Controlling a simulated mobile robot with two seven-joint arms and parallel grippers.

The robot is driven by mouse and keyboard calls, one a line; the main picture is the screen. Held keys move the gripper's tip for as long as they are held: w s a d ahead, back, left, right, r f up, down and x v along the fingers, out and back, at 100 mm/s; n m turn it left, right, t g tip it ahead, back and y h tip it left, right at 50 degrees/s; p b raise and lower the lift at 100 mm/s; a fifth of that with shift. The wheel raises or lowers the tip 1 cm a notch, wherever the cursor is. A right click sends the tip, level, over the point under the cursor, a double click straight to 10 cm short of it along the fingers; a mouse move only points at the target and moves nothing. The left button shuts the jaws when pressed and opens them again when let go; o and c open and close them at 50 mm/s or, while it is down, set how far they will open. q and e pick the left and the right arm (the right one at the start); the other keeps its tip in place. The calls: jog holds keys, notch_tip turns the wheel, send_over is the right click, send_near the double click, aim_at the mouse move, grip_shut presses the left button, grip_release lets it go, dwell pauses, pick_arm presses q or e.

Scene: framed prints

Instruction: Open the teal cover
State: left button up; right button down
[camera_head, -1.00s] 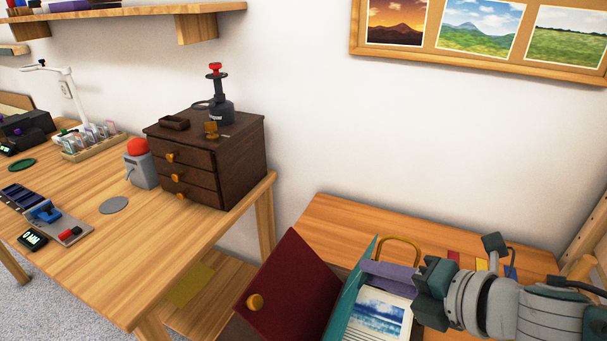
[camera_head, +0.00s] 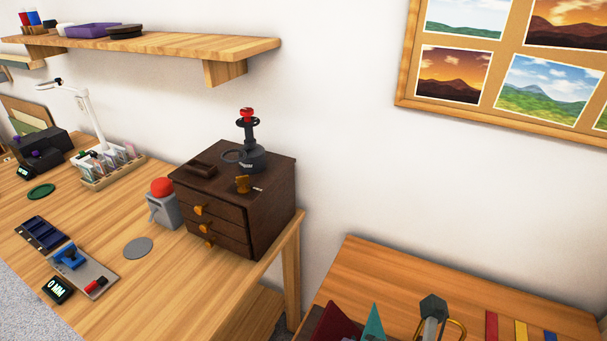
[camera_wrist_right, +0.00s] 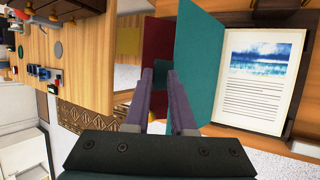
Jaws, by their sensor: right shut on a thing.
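The teal cover (camera_wrist_right: 203,50) stands swung out, upright in the right wrist view, to the left of a framed print with a blue seascape and lines of text (camera_wrist_right: 262,72). My right gripper (camera_wrist_right: 160,76) has its two fingers closed about a small teal piece at the cover's left side. In the head view only the pointed top of the teal cover (camera_head: 373,323) shows at the bottom edge. The right gripper's fingers and the print are out of that view. My left gripper is in neither view.
A dark red panel (camera_head: 335,323) stands beside the cover, also seen behind the fingers (camera_wrist_right: 158,32). A brass loop (camera_head: 457,327) and coloured strips (camera_head: 521,330) are on the right table. A dark drawer chest (camera_head: 240,200) stands on the left table.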

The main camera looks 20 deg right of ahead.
jog(key=shift+w, duration=0.1)
dwell(0.3)
jog(key=c, duration=1)
grip_release()
jog(key=p+v, duration=0.5)
jog(key=v, duration=0.5)
jog(key=shift+c, duration=0.4)
